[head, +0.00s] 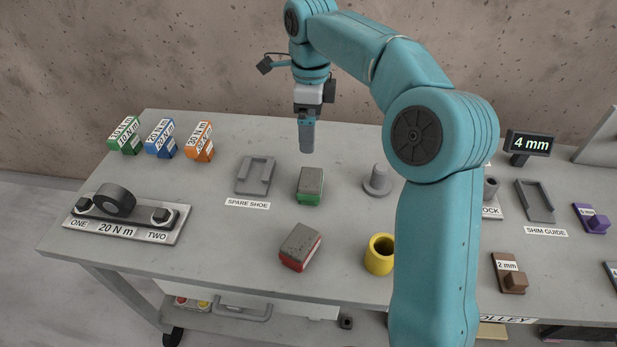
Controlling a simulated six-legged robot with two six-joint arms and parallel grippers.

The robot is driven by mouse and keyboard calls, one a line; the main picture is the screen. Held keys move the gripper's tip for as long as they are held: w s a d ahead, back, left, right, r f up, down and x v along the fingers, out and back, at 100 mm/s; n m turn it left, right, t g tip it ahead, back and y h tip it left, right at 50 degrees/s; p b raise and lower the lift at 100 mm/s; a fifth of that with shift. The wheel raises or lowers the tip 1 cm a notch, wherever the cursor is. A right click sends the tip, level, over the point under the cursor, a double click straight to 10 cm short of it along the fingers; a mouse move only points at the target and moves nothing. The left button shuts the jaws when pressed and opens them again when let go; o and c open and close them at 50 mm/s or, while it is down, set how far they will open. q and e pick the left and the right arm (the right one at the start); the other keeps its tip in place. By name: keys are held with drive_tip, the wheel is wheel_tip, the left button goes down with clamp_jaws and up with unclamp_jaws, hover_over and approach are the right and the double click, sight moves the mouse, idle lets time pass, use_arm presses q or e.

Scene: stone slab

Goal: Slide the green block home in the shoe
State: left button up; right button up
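The green block (308,199), with a dark grey top and a green lower part, sits on the bench right of the spare shoe. The spare shoe (243,188) is a grey U-shaped holder behind a "SPARE SHOE" label; its channel looks empty. The green block is apart from it. My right gripper (306,148) points down above and behind the green block, clear of it. Its fingers show as one grey piece from this side, so I cannot tell whether they are open or shut. Nothing is visibly held. My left gripper is out of view.
A similar red block (300,247) stands in front of the green block. A grey peg (377,181) and a yellow cup (379,254) stand to the right. A 20 N m fixture (126,216) and several coloured torque blocks are at left. My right arm hides part of the bench.

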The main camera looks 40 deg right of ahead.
drive_tip(key=b, duration=0.2)
hover_over(310, 178)
drive_tip(key=f, duration=1)
drive_tip(key=shift+s+d+f, duration=0.1)
drive_tip(key=shift+d+f, duration=0.05)
drive_tip(key=shift+d, duration=0.05)
wheel_tip(310, 178, down, 6)
drive_tip(key=shift+a+r, duration=0.1)
drive_tip(key=c, duration=1.1)
